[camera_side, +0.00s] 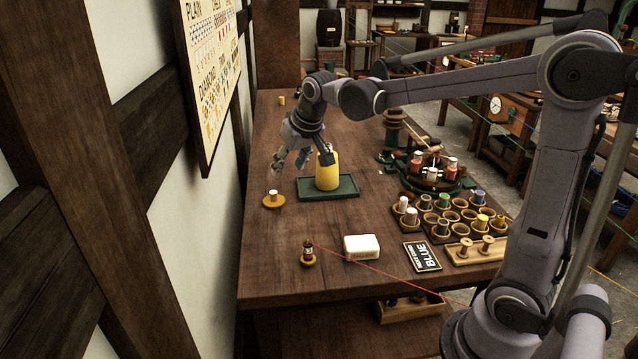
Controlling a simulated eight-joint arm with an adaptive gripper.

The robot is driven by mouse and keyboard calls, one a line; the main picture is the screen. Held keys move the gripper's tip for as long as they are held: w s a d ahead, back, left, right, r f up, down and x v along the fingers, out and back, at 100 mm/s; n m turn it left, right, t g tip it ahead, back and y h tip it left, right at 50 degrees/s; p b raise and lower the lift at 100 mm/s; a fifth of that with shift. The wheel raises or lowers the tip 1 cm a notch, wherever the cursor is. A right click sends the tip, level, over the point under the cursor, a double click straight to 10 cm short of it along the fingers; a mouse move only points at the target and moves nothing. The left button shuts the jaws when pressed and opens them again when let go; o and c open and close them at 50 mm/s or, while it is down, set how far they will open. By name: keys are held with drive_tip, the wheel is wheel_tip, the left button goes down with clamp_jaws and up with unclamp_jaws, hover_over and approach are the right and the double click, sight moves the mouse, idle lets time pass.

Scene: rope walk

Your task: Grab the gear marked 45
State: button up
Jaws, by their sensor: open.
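I cannot make out any gear marked 45; no number of that kind is readable in this view. Small dark green parts (386,157) lie on the table left of a round bobbin machine (432,181), too small to identify as gears. My gripper (289,163) is open and points down over the far left part of the table, beside a yellow cylinder (327,174). I see nothing between its fingers. The cylinder stands upright on a green tray (343,194).
A wooden rack of cups and spools (450,217) stands at right, near a black BLUE sign (422,257) and a white block (362,247). A red thread (400,279) runs from a small spool (308,255) across the front. The table's left front is clear.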

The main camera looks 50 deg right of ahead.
drive_tip(key=w+d+f+m, duration=0.1)
drive_tip(key=w+d+f, duration=0.4)
drive_tip(key=w, duration=0.4)
drive_tip(key=m+g+h, duration=0.1)
drive_tip(key=m, duration=0.1)
approach(274, 192)
drive_tip(key=shift+x, duration=4.9)
drive_tip(key=shift+a, duration=0.15)
clamp_jaws()
